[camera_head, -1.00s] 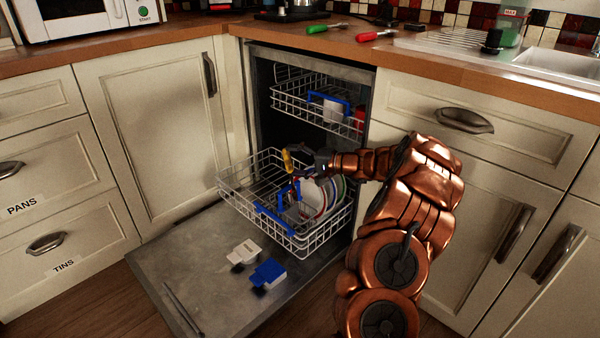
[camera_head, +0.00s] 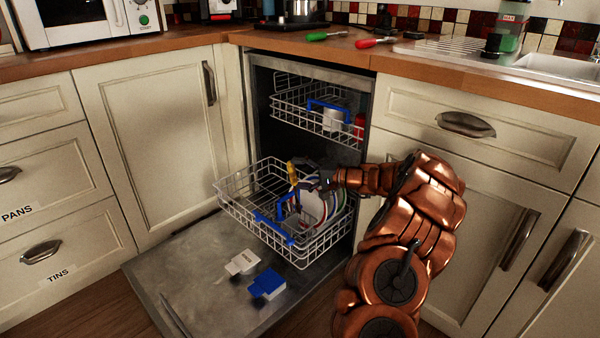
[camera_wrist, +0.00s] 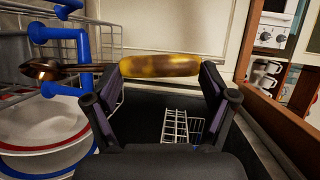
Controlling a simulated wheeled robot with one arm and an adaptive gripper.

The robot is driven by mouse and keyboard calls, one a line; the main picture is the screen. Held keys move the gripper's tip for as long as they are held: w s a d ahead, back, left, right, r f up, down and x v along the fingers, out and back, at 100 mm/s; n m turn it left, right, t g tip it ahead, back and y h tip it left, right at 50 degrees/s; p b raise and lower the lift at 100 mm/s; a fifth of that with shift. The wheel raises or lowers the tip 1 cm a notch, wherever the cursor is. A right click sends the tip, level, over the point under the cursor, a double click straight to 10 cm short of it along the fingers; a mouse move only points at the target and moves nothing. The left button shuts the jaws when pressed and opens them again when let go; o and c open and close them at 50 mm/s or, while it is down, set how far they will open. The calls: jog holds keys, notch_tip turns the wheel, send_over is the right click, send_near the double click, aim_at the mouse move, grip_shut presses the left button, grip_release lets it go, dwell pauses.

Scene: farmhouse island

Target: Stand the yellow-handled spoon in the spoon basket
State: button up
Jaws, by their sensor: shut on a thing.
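The spoon's yellow handle (camera_head: 291,172) stands above the lower rack in the head view. My gripper (camera_head: 306,181) is shut on the spoon, just above that rack. In the wrist view the yellow-brown handle (camera_wrist: 160,65) lies between the two fingertips (camera_wrist: 163,78), and its dark metal bowl end (camera_wrist: 40,70) points left, in front of blue bars (camera_wrist: 60,35). A blue-handled frame (camera_head: 287,203) sits in the lower rack beneath the gripper, left of the plates. It may be the spoon basket, but its pockets are too small to make out.
Plates (camera_head: 314,206) stand in the right part of the lower rack (camera_head: 240,212). The upper rack (camera_head: 290,103) holds a white cup and a red item. The open door bears a white piece (camera_head: 243,262) and a blue piece (camera_head: 267,284). Green and red-handled tools lie on the counter.

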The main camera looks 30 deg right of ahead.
jog(key=shift+f+b, duration=2.7)
jog(key=shift+f, duration=2.2)
jog(key=o, duration=1.4)
jog(key=shift+r, duration=0.1)
jog(key=shift+r+p, duration=2.1)
jog(key=shift+r, duration=2.3)
jog(key=shift+r, duration=0.1)
